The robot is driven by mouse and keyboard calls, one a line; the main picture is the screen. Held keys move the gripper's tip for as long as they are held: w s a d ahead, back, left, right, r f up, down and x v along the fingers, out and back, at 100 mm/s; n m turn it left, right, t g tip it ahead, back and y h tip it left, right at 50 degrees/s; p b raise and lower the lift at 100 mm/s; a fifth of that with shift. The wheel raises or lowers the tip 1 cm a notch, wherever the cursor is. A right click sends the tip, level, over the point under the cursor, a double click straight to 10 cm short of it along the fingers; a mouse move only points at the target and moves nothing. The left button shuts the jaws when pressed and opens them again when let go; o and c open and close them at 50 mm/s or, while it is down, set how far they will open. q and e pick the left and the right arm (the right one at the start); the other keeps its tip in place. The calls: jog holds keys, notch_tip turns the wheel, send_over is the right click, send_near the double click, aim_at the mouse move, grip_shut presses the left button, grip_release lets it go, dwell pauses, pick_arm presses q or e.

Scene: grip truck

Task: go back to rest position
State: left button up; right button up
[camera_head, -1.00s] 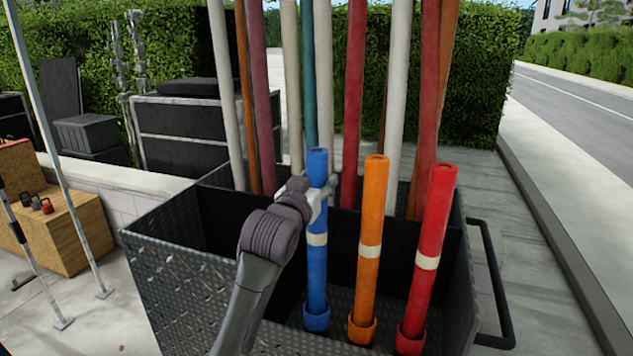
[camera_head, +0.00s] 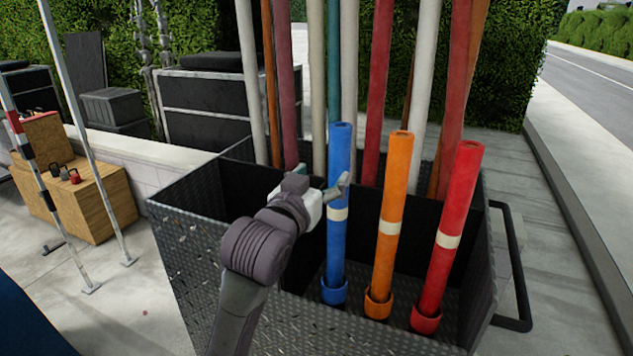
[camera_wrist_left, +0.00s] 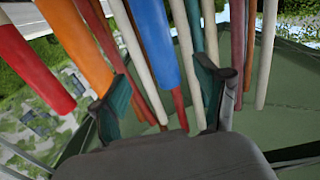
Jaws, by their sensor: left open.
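My left gripper (camera_head: 334,190) is open, just left of the blue pole (camera_head: 337,250) in the head view, with its fingertips close to the pole's upper half. In the left wrist view, the open fingers of my left gripper (camera_wrist_left: 168,95) frame the blue pole (camera_wrist_left: 152,42) from a short distance. I cannot tell if they touch it. The blue, orange (camera_head: 383,260) and red (camera_head: 445,270) poles stand upright in cups inside the dark metal truck box (camera_head: 190,235). My right gripper is not in view.
Several tall white, red and teal poles stand behind in the same box. A metal handle (camera_head: 520,270) sticks out at the right. A wooden box (camera_head: 85,205) with kettlebells and two thin slanted poles stand at left. A road and pavement lie at right.

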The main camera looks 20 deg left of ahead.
pick_arm(q)
jog(key=s+f+g, duration=0.3)
jog(key=s+f, duration=0.3)
jog(key=f, duration=0.6)
jog(key=s+f+g, duration=0.4)
jog(key=s+f, duration=0.1)
jog(key=f, duration=0.6)
jog(key=s+f+m+g, duration=0.1)
jog(key=s+f+g, duration=0.3)
jog(key=s+f, duration=0.55)
jog(key=s+f+m+g, duration=0.1)
jog(key=s+f+g, duration=0.35)
jog(key=s, duration=0.75)
notch_tip(320, 180, down, 30)
jog(key=s+b, duration=0.1)
jog(key=s, duration=0.1)
jog(key=s+a+f+g, duration=0.1)
jog(key=s+a+f, duration=0.2)
jog(key=s+f, duration=1.2)
jog(key=shift+s+a+y+b, duration=0.15)
jog(key=shift+s+y+b, duration=0.2)
jog(key=shift+s, duration=0.2)
